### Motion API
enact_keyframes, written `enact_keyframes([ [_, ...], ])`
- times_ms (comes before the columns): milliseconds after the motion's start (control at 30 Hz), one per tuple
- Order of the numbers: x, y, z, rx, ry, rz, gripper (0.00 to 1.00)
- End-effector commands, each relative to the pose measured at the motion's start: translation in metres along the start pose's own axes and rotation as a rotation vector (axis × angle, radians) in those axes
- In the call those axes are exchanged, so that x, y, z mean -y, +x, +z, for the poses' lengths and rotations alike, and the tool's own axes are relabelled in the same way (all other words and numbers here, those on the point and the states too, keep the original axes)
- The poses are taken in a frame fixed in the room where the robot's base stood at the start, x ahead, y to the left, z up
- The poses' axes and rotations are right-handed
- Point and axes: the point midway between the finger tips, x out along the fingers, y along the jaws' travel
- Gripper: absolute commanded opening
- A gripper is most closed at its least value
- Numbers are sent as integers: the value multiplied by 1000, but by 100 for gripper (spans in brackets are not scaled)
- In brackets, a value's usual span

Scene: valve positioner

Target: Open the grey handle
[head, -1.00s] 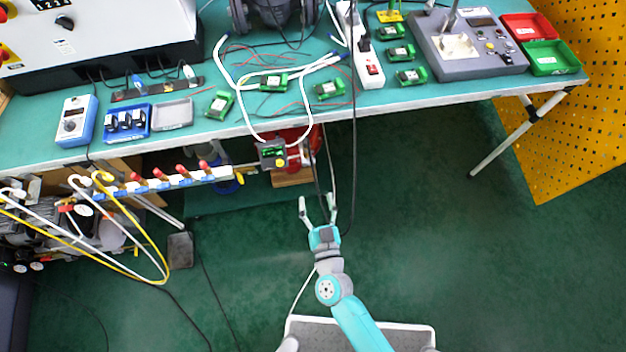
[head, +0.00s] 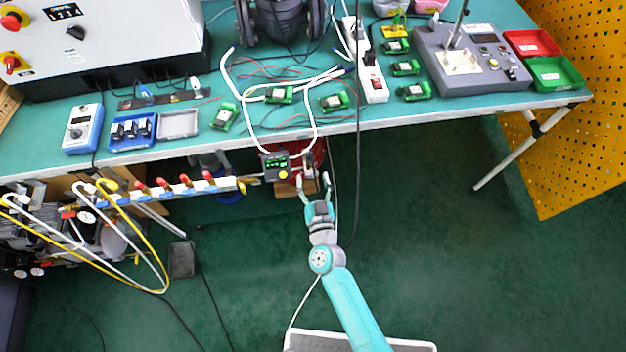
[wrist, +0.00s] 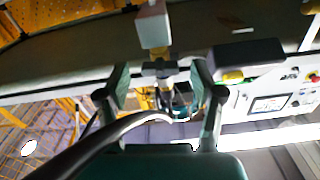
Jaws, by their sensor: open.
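My gripper (head: 313,182) is in front of the bench's front edge, its two fingers apart and pointing at the valve area below the bench. A small greyish upright part (head: 308,160), which looks like the grey handle, is just beyond the fingertips, beside the green-screened positioner (head: 276,166). In the wrist view, my gripper (wrist: 160,85) has its fingers spread on either side of a grey fitting (wrist: 160,69) with a pale grey block (wrist: 153,25) above it. I cannot tell whether either finger touches. The handle's exact shape is unclear.
A manifold with several red handles (head: 185,180) runs to the left under the bench (head: 440,113). White tubes (head: 312,115) loop down to the positioner. A black cable (head: 357,130) hangs close to my arm. The floor (head: 430,220) to the right is clear.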

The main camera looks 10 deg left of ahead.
Motion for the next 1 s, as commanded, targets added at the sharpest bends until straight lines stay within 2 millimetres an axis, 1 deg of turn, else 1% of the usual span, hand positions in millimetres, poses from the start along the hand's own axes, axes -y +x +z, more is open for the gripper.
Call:
enact_keyframes([
  [67, 0, 0, 0, 0, 0, 0, 67],
  [100, 0, 0, 0, 0, 0, 0, 62],
  [167, 0, 0, 0, 0, 0, 0, 47],
  [200, 0, 0, 0, 0, 0, 0, 37],
  [267, 0, 0, 0, 0, 0, 0, 22],
  [300, 0, 0, 0, 0, 0, 0, 12],
  [333, 0, 0, 0, 0, 0, 0, 7],
  [667, 0, 0, 0, -1, 38, 0, 7],
  [867, 0, 0, 0, -2, 145, 1, 7],
  [1000, 0, 0, -1, -2, 261, 1, 7],
])
